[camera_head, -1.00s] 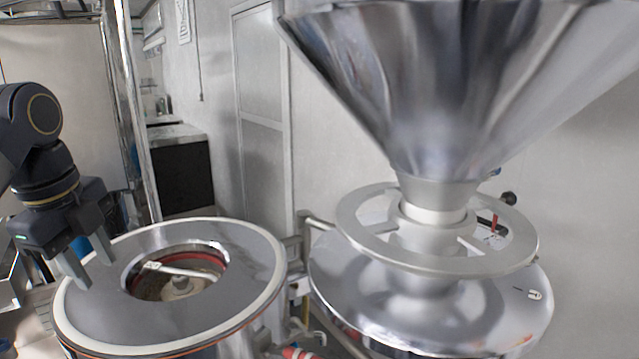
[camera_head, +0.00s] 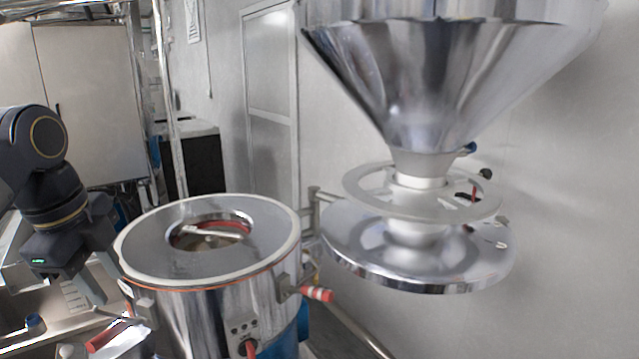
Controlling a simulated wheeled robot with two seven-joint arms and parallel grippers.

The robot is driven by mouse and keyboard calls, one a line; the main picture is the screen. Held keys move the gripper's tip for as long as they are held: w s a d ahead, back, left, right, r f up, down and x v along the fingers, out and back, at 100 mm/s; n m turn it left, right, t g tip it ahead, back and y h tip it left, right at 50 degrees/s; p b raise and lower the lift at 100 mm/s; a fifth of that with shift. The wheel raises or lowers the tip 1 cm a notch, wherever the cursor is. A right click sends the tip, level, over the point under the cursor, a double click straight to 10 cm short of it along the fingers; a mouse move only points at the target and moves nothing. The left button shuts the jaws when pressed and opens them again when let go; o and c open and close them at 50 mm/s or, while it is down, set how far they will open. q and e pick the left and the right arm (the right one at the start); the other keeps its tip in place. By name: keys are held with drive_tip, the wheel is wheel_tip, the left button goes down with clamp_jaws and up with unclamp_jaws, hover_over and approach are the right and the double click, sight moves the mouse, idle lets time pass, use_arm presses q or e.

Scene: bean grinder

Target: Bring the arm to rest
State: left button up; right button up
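My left arm comes in from the left edge, dark grey with a bronze ring. Its gripper (camera_head: 106,284) points down with its two fingers apart and nothing visible between them. It is at the left side of the round steel grinder drum (camera_head: 138,250), by its rim. The drum has a wide grey top with a round opening (camera_head: 212,236), where a light bar crosses a red-edged inside. My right gripper is out of view.
A large steel hopper (camera_head: 430,90) stands at the right above a round steel lid (camera_head: 415,262). A red-tipped handle (camera_head: 316,293) juts from the drum's right side. A steel surface (camera_head: 60,320) lies at lower left. A grey wall is behind.

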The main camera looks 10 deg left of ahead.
use_arm(q)
drive_tip(key=s+d+f+n+t+h, duration=0.1)
drive_tip(key=s+d+f+n, duration=0.3)
drive_tip(key=f+n, duration=0.2)
drive_tip(key=s+d+f+n+t+h, duration=0.1)
drive_tip(key=s+d+f+n, duration=0.3)
drive_tip(key=f, duration=0.6)
drive_tip(key=s+d+f+n+t+h, duration=0.1)
drive_tip(key=s+d+f+n, duration=0.4)
drive_tip(key=f+n, duration=0.2)
drive_tip(key=shift+s+f+n+b, duration=0.2)
drive_tip(key=shift+f+n+b, duration=0.15)
drive_tip(key=shift+n, duration=0.55)
